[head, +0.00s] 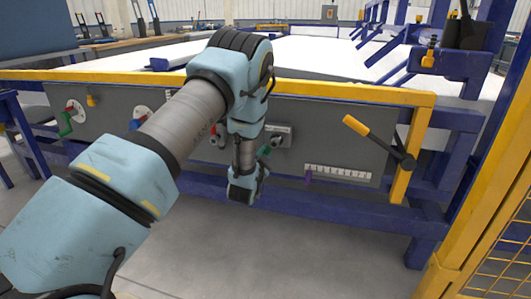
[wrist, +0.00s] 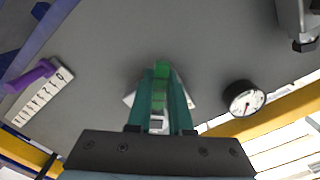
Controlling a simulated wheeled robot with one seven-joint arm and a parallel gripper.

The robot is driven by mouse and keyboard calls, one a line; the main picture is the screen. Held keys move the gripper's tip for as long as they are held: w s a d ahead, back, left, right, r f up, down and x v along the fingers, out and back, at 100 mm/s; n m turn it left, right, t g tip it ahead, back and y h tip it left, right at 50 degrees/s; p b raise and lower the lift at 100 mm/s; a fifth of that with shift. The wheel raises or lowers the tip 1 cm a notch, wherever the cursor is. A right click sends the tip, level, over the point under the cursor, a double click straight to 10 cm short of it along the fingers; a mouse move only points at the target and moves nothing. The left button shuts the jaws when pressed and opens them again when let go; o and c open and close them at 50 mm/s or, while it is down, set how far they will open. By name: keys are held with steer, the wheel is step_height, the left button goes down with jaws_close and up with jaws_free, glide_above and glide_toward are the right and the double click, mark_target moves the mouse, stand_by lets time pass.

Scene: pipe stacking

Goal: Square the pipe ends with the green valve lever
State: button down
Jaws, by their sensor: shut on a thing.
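In the wrist view, my gripper (wrist: 161,82) is shut on a bright green lever (wrist: 161,69), with one teal finger on each side of it. A pale plate (wrist: 129,99) shows behind the fingers on the grey panel. In the head view, my gripper (head: 264,151) is at the panel front, beside a grey valve plate (head: 281,136). The lever there is mostly hidden by my gripper and arm. The pipe ends cannot be made out.
A purple slider (head: 308,173) on a white scale and a yellow-handled lever (head: 369,134) are to the right on the panel. A round gauge (wrist: 245,99) shows in the wrist view. A yellow rail (head: 340,90) tops the panel.

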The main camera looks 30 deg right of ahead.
steer(key=shift+s+f, duration=0.1)
stand_by(0.4)
steer(key=s+d+n+b, duration=0.4)
steer(key=n, duration=1.2)
steer(key=shift+s+d, duration=0.15)
steer(key=shift+d, duration=0.2)
stand_by(0.4)
steer(key=c, duration=0.8)
jaws_free()
steer(key=v, duration=1)
steer(key=shift+s+a+p, duration=0.25)
steer(key=shift+s+p, duration=0.1)
steer(key=shift+c, duration=0.4)
